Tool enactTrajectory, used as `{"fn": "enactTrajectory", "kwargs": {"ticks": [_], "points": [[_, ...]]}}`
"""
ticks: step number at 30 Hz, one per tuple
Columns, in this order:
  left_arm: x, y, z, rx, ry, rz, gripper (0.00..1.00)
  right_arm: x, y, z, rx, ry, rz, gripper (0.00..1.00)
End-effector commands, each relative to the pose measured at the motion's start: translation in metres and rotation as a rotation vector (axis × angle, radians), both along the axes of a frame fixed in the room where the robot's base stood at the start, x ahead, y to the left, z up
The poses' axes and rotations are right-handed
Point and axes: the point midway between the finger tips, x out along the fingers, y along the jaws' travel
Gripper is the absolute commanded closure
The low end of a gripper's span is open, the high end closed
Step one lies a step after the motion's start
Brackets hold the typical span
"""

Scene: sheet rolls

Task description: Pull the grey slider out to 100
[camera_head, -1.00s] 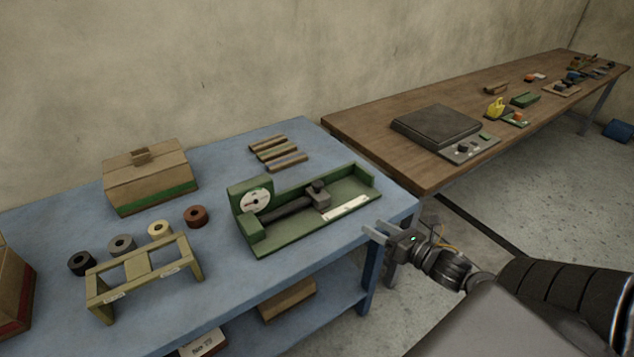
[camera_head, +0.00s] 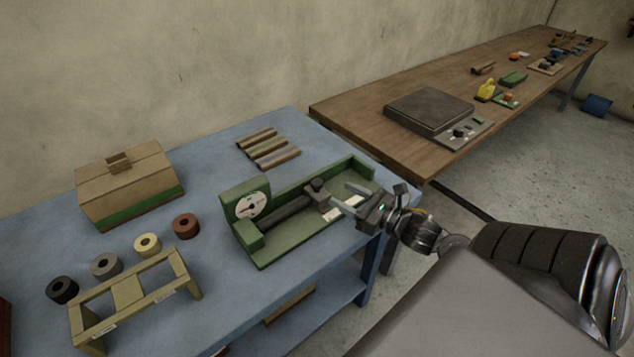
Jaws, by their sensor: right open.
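The green fixture (camera_head: 258,256) stands on the blue table, with a round white dial (camera_head: 250,205) at its left end. A dark grey slider bar (camera_head: 288,213) lies along its tray, with a block-like head (camera_head: 318,187) at its right end. A white scale strip lies at the tray's front right, partly covered by my gripper; its numbers are too small to read. My right gripper (camera_head: 340,199) is open. Its fingers appear over the right part of the tray, just right of the slider head, seemingly not touching it. My left gripper is not in view.
Several tape rolls (camera_head: 186,226) and a yellowish stand (camera_head: 128,291) are at the left of the blue table (camera_head: 215,290). A cardboard box (camera_head: 128,183) and wooden sticks (camera_head: 268,147) lie behind. A brown table (camera_head: 370,125) with a dark scale (camera_head: 428,109) stands at the right.

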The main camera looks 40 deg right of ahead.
Motion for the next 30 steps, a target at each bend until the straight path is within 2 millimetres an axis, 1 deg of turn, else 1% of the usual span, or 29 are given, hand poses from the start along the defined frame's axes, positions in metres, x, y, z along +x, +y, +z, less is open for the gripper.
{"fn": "enactTrajectory", "kwargs": {"ticks": [1,4,9,12,15,21,28,29,30], "points": [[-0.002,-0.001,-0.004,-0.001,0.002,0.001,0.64,0.009,0.002,0.0,-0.001,-0.005,0.002,0.48],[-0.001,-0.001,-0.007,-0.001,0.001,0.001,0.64,0.027,0.007,0.0,0.0,-0.004,0.002,0.48],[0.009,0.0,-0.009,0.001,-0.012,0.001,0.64,0.055,0.014,0.0,0.0,-0.004,0.002,0.48],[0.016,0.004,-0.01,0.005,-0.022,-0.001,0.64,0.069,0.017,0.001,0.001,-0.003,0.002,0.48],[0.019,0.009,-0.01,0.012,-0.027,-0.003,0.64,0.078,0.02,0.0,0.0,-0.001,0.004,0.48],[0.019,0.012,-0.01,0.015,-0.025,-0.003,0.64,0.087,0.022,0.0,0.0,0.001,0.002,0.48],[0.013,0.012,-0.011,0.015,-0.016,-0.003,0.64,0.087,0.022,0.0,0.001,0.001,0.003,0.48],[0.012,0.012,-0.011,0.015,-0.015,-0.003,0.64,0.087,0.022,0.0,0.001,0.001,0.003,0.5],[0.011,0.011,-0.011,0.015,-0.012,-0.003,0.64,0.087,0.022,0.0,0.001,0.001,0.003,0.55]]}}
